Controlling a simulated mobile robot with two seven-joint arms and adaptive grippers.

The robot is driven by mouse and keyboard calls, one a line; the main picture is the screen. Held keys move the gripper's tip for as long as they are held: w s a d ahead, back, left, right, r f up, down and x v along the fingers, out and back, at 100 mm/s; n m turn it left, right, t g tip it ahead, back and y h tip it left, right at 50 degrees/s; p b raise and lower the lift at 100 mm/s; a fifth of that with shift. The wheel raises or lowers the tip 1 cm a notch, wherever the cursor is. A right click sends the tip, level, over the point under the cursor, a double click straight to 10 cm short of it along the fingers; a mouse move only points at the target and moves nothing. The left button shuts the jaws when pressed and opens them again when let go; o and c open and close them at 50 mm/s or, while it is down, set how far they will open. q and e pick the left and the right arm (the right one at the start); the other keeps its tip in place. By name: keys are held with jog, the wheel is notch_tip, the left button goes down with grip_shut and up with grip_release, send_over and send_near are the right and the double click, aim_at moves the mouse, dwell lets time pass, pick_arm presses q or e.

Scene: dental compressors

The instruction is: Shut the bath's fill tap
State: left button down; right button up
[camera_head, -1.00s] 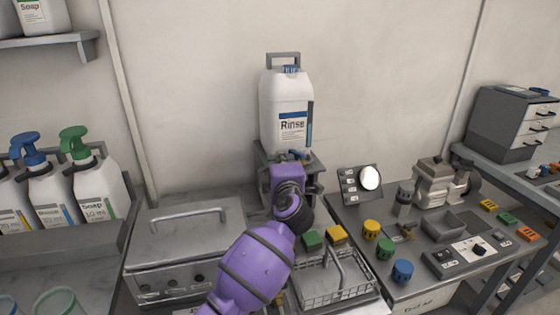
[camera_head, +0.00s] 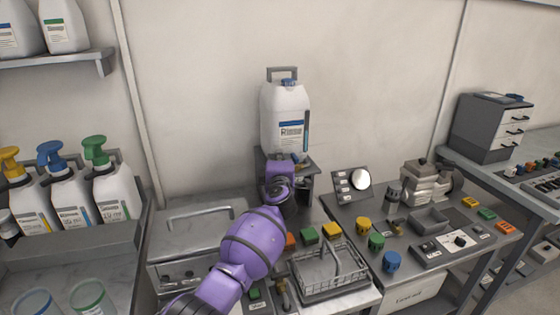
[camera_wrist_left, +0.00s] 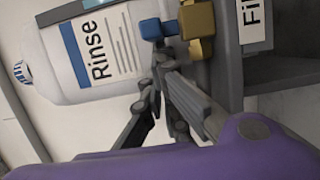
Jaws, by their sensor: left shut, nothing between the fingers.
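The fill tap, a brass body (camera_wrist_left: 197,22) with a blue handle (camera_wrist_left: 158,28), shows in the left wrist view below the white Rinse container (camera_wrist_left: 95,50), beside a label that reads "Fil". The Rinse container (camera_head: 285,115) stands on a grey stand (camera_head: 308,165) in the head view. My left gripper (camera_wrist_left: 163,68) is shut and empty, with its fingertips just short of the blue handle; whether they touch is unclear. In the head view my purple left arm hides the fingers and most of the tap. The lidded steel bath (camera_head: 180,238) is left of the stand. My right gripper is out of view.
A wire basket (camera_head: 328,268) lies right of my arm, with coloured blocks behind it. Soap pump bottles (camera_head: 112,190) stand on the left.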

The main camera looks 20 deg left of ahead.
pick_arm(q)
jog(key=shift+w+r, duration=0.1)
jog(key=shift+w, duration=0.05)
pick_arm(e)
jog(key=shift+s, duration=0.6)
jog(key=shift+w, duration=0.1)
